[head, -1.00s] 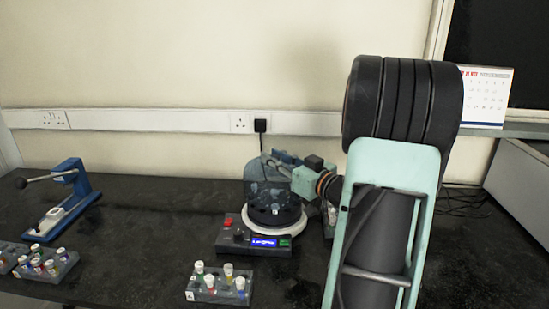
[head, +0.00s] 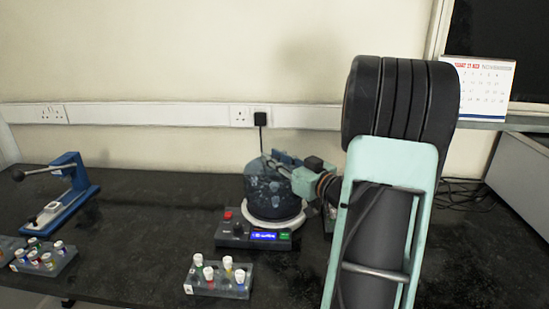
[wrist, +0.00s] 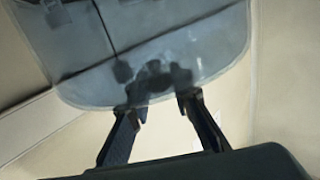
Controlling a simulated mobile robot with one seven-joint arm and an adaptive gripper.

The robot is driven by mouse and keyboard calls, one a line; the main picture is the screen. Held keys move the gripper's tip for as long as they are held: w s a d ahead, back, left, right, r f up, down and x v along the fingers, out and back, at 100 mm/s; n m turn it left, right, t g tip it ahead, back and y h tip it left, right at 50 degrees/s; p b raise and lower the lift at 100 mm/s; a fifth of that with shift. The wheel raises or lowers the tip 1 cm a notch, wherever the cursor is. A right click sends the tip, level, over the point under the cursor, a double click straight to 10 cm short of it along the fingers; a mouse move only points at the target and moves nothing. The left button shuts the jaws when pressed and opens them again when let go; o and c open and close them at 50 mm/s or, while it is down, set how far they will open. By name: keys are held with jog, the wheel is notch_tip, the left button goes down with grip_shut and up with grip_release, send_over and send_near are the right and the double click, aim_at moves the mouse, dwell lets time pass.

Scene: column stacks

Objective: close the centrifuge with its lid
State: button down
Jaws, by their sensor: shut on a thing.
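The centrifuge (head: 250,243) stands on the dark bench in the middle of the head view, with a lit blue display, a red button and a white ring around its bowl. The lid (head: 262,187) is a clear, bluish piece over the bowl. My gripper (head: 278,161) is shut on the lid near its upper edge, reaching in from the right. In the wrist view the two fingers meet the edge of the see-through lid (wrist: 180,60). I cannot tell whether the lid touches the ring all round; my arm hides part of the right side.
A rack of capped tubes (head: 220,283) stands in front of the centrifuge. Another tube rack (head: 42,263) and a blue lever press (head: 65,195) are at the left. A wall socket (head: 241,117) with a black plug is behind. The bench between press and centrifuge is clear.

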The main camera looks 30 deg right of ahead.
aim_at(274, 171)
jog(key=shift+f+b, duration=1.55)
jog(key=shift+f, duration=0.6)
jog(key=c, duration=1.2)
grip_release()
jog(key=shift+r+p, duration=2.5)
jog(key=shift+r, duration=0.55)
